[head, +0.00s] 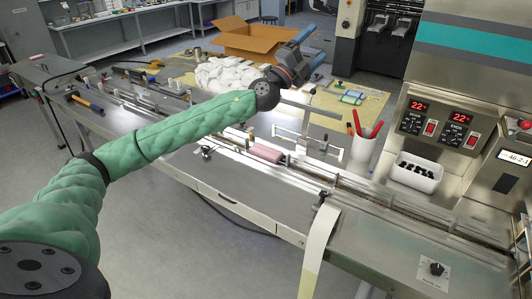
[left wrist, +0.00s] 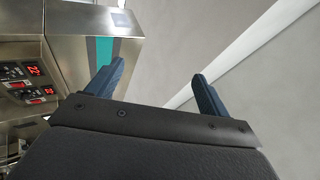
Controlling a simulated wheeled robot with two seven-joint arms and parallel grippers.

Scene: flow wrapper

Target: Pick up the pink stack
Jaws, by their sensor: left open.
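The pink stack (head: 266,152) lies on the metal infeed track (head: 335,183) in the middle of the head view. My left gripper (head: 312,45) is raised above and behind the track, up and to the right of the stack. It is empty, with its fingers pointing up and to the right, away from the stack. In the left wrist view the two blue fingers (left wrist: 155,85) stand apart with nothing between them. The stack does not show in the left wrist view. My right gripper is not in view.
A metal guide frame (head: 307,127) stands just behind the track. A white cup with red pens (head: 362,155) and a white bin (head: 415,175) are to the right, beside the wrapper machine (head: 470,80). A cardboard box (head: 250,42) and white cloths (head: 228,75) are behind.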

